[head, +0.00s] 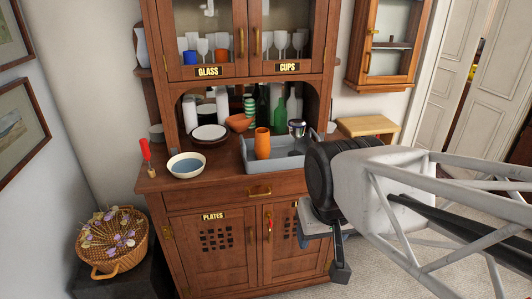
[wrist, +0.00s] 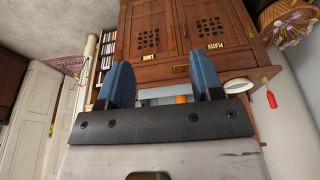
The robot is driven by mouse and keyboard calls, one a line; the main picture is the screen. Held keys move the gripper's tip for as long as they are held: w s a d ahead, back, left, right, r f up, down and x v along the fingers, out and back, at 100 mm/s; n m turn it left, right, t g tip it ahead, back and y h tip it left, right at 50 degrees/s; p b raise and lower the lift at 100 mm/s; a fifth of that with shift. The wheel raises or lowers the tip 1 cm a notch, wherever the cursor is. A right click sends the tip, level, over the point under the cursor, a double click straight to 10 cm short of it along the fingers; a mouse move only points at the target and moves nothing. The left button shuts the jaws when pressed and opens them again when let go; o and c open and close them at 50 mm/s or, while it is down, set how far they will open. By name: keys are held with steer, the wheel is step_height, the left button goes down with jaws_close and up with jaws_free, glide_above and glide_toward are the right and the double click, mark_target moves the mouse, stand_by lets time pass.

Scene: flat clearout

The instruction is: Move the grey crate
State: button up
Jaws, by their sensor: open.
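My forearm hides the crate's right side. My gripper (head: 340,262) is in front of the dresser, below counter height and right of the crate, apart from it. In the wrist view my gripper (wrist: 163,82) has its two blue fingers wide apart with nothing held. The vase (wrist: 181,99) shows between them.
Plates (head: 209,133), an orange bowl (head: 238,123) and green bottles (head: 262,108) stand behind. Glass doors hang above. A basket (head: 110,240) is at lower left. A wooden stool (head: 367,126) is at right.

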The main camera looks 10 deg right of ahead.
steer(key=w+f+m+t, duration=0.1)
steer(key=w, duration=0.2)
steer(key=w+f+m+t, duration=0.1)
steer(key=w, duration=0.2)
steer(key=w+d+f+m, duration=0.1)
steer(key=w, duration=0.3)
steer(key=shift+d+t, duration=0.1)
steer(key=shift+t, duration=0.3)
jaws_close()
steer(key=w+d+f+m+t, duration=0.2)
steer(key=w+f+m+t, duration=0.4)
steer(key=w, duration=0.5)
steer(key=w+d+f+m+t, duration=0.2)
steer(key=w+f+m+t, duration=0.4)
steer(key=w, duration=0.6)
steer(key=shift+w+d+f+m, duration=0.2)
steer(key=shift+d+f+m, duration=0.05)
steer(key=shift+f+m, duration=0.9)
steer(key=shift+r, duration=0.1)
